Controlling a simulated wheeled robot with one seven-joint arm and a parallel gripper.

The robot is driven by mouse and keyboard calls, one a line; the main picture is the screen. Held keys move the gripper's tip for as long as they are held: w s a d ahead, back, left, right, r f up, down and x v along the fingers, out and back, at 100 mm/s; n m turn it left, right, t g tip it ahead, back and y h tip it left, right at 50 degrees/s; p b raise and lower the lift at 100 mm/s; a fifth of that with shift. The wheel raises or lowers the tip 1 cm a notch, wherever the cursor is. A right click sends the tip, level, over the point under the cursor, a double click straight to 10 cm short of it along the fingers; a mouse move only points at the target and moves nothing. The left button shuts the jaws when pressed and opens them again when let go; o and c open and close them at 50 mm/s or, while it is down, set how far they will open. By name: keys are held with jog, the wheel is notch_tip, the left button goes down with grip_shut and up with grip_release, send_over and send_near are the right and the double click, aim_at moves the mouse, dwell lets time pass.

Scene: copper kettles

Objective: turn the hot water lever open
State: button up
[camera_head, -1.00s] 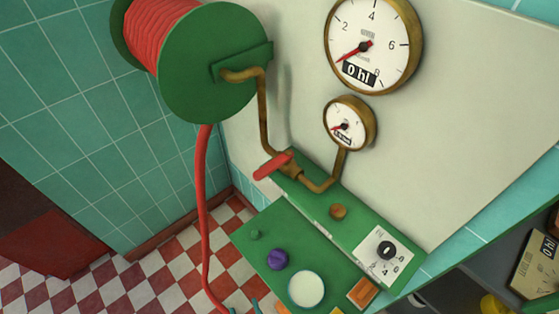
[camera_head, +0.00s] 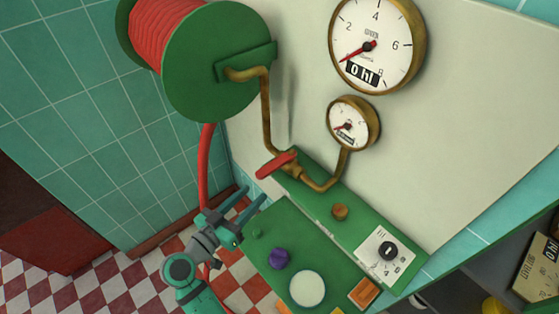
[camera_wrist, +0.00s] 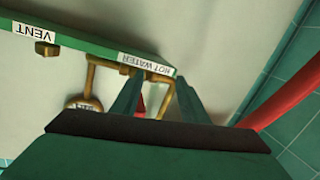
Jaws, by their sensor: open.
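The hot water lever (camera_head: 277,165) is a red bar on a brass pipe, at the left end of the green wall panel (camera_head: 318,205). In the wrist view part of the red lever (camera_wrist: 141,104) shows between my fingers, under an upside-down HOT WATER label (camera_wrist: 146,66). My gripper (camera_head: 252,197) is open and empty, with its fingers pointing up and right, just below and left of the lever in the head view. It looks apart from the lever. My fingers (camera_wrist: 157,98) hide part of the lever in the wrist view.
A red hose hangs from the green reel (camera_head: 215,60), left of the lever. Two gauges (camera_head: 375,45) (camera_head: 352,123) are on the wall. A green ledge (camera_head: 325,262) with a purple knob (camera_head: 279,259) lies below. A VENT label (camera_wrist: 33,32) shows in the wrist view.

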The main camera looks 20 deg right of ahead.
aim_at(279, 161)
notch_tip(279, 161, up, 8)
jog(key=m+g+h, duration=0.3)
jog(key=m, duration=0.2)
jog(key=x, duration=1.1)
jog(key=shift+s+f, duration=0.2)
jog(key=shift+s, duration=0.15)
jog(key=shift+c, duration=0.3)
grip_shut()
